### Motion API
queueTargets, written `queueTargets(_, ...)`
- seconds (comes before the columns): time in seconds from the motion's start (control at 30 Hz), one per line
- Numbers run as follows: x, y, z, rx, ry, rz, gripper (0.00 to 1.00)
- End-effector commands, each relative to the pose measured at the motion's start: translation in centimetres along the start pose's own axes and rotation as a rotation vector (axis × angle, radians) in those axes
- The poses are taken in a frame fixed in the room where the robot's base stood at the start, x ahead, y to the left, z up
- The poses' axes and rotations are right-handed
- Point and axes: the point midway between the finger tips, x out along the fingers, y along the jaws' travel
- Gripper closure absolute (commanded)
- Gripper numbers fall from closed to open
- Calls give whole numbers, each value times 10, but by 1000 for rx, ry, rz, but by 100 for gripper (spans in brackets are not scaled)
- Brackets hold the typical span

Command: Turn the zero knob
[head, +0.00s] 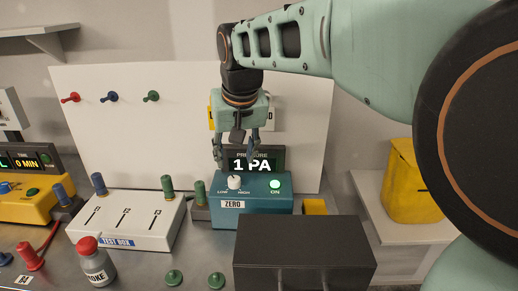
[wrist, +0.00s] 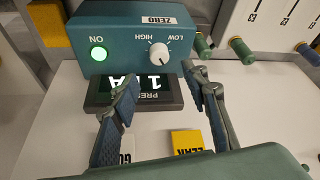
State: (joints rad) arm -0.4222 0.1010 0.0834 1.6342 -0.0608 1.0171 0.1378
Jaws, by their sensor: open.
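The zero knob (head: 234,182) is a small white dial between LOW and HIGH marks on a teal box (head: 265,208) with a ZERO label. The knob also shows in the wrist view (wrist: 159,54), with its dark pointer line visible. A display (head: 256,163) behind the box reads 1 PA. A green ON light (head: 275,185) glows to the right of the knob. My gripper (head: 234,166) points down above and behind the box, its fingers apart and empty. In the wrist view the fingertips (wrist: 160,78) are near the display, apart from the knob.
A dark box (head: 303,252) stands in front at the right. A white test box (head: 128,220) with several knobbed levers is at the left. A bottle (head: 96,262) and green plugs (head: 174,277) stand on the bench. A white board (head: 150,145) rises behind.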

Motion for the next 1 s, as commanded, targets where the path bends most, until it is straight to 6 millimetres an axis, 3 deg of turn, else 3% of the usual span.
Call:
queueTargets(0.3, 62, 1, 2, 1, -4, 2, 58)
queueTargets(0.5, 86, 1, 1, 1, -2, 1, 58)
queueTargets(0.9, 93, 1, 0, 1, 0, 2, 58)
queueTargets(1.0, 93, 1, 0, 1, 0, 2, 69)
